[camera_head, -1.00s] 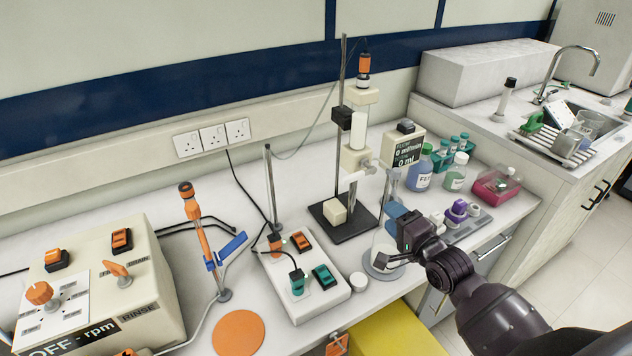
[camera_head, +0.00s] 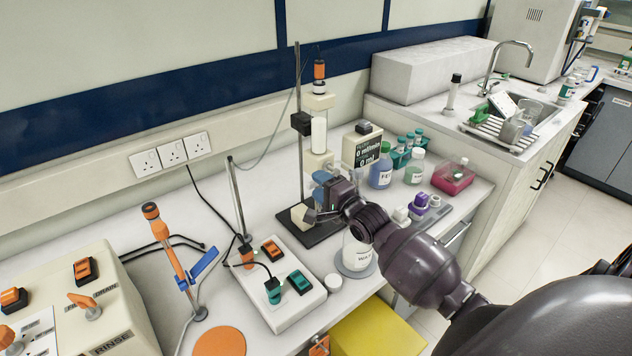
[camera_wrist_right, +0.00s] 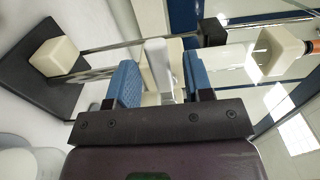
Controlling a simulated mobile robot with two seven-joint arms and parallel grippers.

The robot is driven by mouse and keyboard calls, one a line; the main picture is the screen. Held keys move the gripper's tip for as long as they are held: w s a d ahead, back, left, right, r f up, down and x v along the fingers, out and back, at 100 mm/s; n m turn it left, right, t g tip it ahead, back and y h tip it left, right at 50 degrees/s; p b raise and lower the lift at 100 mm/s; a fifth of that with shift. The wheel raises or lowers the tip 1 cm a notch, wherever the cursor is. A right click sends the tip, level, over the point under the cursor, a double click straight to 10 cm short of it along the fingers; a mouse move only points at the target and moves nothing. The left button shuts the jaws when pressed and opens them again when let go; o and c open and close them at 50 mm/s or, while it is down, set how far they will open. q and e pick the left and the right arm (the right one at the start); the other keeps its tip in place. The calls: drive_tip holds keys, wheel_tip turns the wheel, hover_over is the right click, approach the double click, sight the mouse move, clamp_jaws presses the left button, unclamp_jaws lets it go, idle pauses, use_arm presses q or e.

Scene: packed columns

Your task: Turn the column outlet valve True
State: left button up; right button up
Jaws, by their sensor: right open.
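The column (camera_head: 319,135) is a clear and white tube with cream blocks, clamped upright to a metal stand (camera_head: 299,110) on a dark base. Its outlet area is mostly hidden behind my right gripper (camera_head: 320,192) in the head view. In the right wrist view, a pale lever-like piece (camera_wrist_right: 158,65), apparently the outlet valve handle, stands between the blue finger pads of the right gripper (camera_wrist_right: 157,80). The gripper is open around it, and gaps show on both sides. I cannot tell which way the valve is set. My left gripper is not in view.
A labelled flask (camera_head: 358,255) stands below the right gripper. A switch box (camera_head: 283,285) lies at front left.

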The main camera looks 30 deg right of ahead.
drive_tip(key=shift+w+a, duration=0.1)
drive_tip(key=shift+w, duration=0.85)
clamp_jaws()
